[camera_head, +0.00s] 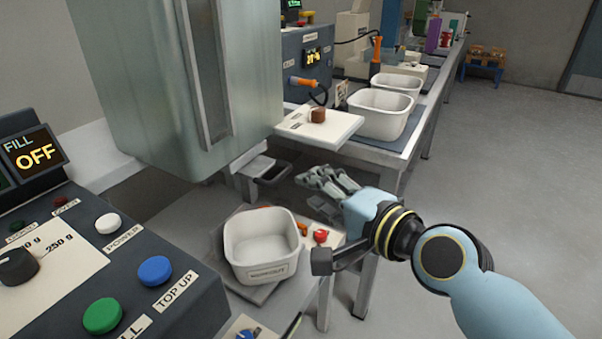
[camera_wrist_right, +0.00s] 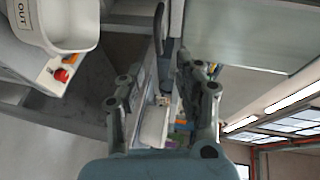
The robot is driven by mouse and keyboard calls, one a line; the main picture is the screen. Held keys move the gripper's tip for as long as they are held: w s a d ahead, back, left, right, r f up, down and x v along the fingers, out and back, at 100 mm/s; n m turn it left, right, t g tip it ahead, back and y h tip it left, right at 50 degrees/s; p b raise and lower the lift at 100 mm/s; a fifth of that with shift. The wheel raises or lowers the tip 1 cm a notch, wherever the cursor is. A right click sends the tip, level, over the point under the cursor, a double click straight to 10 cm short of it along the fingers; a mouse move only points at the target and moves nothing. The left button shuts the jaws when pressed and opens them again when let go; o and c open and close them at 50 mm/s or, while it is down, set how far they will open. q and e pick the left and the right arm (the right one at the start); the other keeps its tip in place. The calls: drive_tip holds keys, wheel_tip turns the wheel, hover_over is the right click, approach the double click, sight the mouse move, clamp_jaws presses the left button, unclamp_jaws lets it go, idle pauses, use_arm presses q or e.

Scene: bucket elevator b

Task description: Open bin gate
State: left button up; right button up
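A large pale green metal bin (camera_head: 130,75) with a vertical strip on its side fills the upper left of the head view. I cannot make out a clear gate on it. A pale panel, likely this bin, shows in the right wrist view (camera_wrist_right: 245,30). My right gripper (camera_head: 318,177) is right of and below the bin, above the low bench. Its fingers stand apart with nothing held between them in the right wrist view (camera_wrist_right: 160,85). A dark upright bar (camera_wrist_right: 158,35) shows beyond the fingertips. My left gripper is not in view.
A white tub (camera_head: 262,245) stands on the low bench near a red button (camera_head: 320,236). A control panel (camera_head: 90,270) with a FILL OFF display is front left. A tall bench holds a white platform (camera_head: 300,121) and tubs (camera_head: 380,113). The floor at right is clear.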

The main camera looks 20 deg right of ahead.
sight(282, 172)
drive_tip(key=x, duration=1)
drive_tip(key=shift+w+a+f+b, duration=0.15)
drive_tip(key=shift+w+f+b, duration=0.05)
drive_tip(key=shift+b, duration=0.2)
drive_tip(key=shift+s, duration=0.1)
clamp_jaws()
drive_tip(key=shift+f, duration=0.1)
